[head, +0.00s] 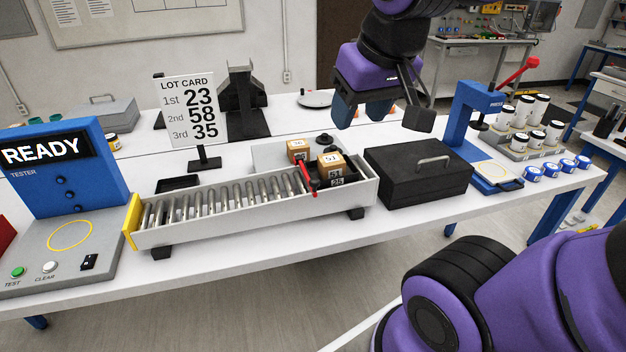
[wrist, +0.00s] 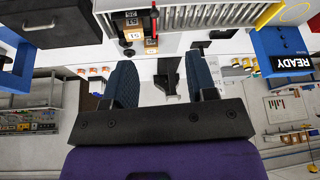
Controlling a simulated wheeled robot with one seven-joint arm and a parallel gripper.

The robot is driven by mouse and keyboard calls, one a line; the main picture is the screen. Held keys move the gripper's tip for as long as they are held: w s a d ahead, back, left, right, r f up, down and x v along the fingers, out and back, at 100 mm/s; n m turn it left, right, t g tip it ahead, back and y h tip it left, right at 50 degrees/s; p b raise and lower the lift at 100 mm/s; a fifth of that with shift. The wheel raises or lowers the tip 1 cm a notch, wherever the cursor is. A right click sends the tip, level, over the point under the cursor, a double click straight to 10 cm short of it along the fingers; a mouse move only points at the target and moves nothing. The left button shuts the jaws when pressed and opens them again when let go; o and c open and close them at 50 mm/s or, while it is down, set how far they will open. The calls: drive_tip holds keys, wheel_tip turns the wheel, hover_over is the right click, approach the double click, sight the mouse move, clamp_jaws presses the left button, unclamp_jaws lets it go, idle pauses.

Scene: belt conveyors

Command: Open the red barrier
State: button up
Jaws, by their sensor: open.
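The red barrier (head: 306,177) is a thin red bar near the right part of the roller conveyor (head: 190,230). It stands across the lane just left of the numbered boxes. In the wrist view it is a small red strip (wrist: 154,20) beside the boxes, near the top edge. My gripper (head: 359,113) is open and empty, raised above and behind the conveyor, to the right of the barrier and apart from it. In the wrist view its two blue fingers (wrist: 161,82) are spread wide with nothing between them.
Numbered cardboard boxes (head: 331,163) sit at the conveyor's right end. A black case (head: 415,178) stands right of it, and a blue tester (head: 70,170) reading READY stands left. A lot card (head: 188,105) showing 23, 58, 35 stands behind. The rollers left of the barrier are empty.

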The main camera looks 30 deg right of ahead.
drive_tip(key=w+d+f+m+g, duration=0.25)
drive_tip(key=w+f, duration=0.25)
drive_tip(key=w, duration=0.5)
drive_tip(key=m+g, duration=0.2)
drive_tip(key=m, duration=0.1)
approach(314, 180)
wheel_tip(314, 180, down, 10)
drive_tip(key=shift+d+f, duration=0.1)
drive_tip(key=shift+f, duration=0.1)
clamp_jaws()
